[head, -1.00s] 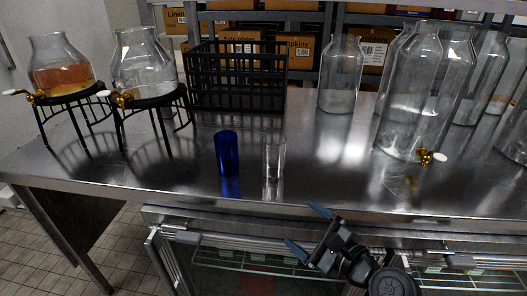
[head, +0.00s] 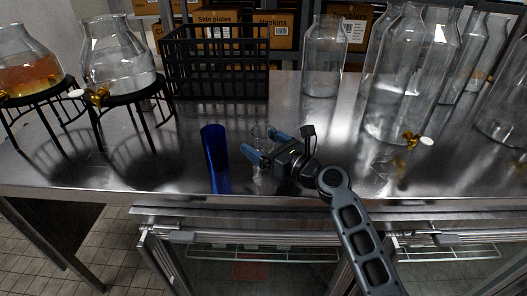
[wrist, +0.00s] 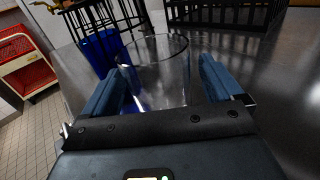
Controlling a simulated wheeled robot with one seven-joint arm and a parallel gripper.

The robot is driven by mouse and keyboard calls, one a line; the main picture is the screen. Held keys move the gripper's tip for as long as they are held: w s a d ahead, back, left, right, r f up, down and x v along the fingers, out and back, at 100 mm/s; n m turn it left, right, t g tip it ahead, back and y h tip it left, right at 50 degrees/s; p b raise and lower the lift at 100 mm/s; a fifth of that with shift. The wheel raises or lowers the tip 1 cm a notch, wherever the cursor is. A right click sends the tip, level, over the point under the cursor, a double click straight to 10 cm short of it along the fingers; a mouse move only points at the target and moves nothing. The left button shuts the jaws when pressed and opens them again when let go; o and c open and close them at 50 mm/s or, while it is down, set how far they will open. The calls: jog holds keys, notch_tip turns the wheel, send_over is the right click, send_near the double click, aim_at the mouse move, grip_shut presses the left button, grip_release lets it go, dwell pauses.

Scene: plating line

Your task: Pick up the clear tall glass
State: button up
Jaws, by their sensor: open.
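The clear tall glass (wrist: 160,72) stands upright on the steel counter. In the wrist view it is between the two blue fingers of my gripper (wrist: 165,88), which are open on either side of it. In the head view the glass (head: 262,134) is partly hidden by my gripper (head: 264,146), which reaches in from the right at the level of the glass. I cannot tell whether a finger touches it. A blue glass (head: 214,146) stands just left of the clear one; it also shows behind the left finger in the wrist view (wrist: 100,50).
A black wire basket (head: 215,68) stands behind the glasses. Two drink dispensers on black stands (head: 125,95) are at the left. Several large clear bottles (head: 400,90) stand at the right. The counter's front edge (head: 190,193) lies close in front of the glasses.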

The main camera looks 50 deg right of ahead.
aim_at(259, 127)
jog(key=shift+w, duration=0.8)
jog(key=c, duration=1.2)
jog(key=shift+r, duration=0.15)
notch_tip(259, 127, up, 4)
jog(key=shift+r+p, duration=0.1)
jog(key=shift+p, duration=0.55)
jog(key=s+d+r, duration=0.1)
jog(key=d+r, duration=0.1)
jog(key=d, duration=0.1)
jog(key=s+d+r, duration=0.2)
jog(key=d, duration=0.2)
jog(key=s+d+r+b, duration=0.1)
jog(key=s+d+r, duration=0.1)
jog(key=d, duration=0.1)
jog(key=shift+d+r, duration=0.25)
jog(key=shift+d, duration=0.1)
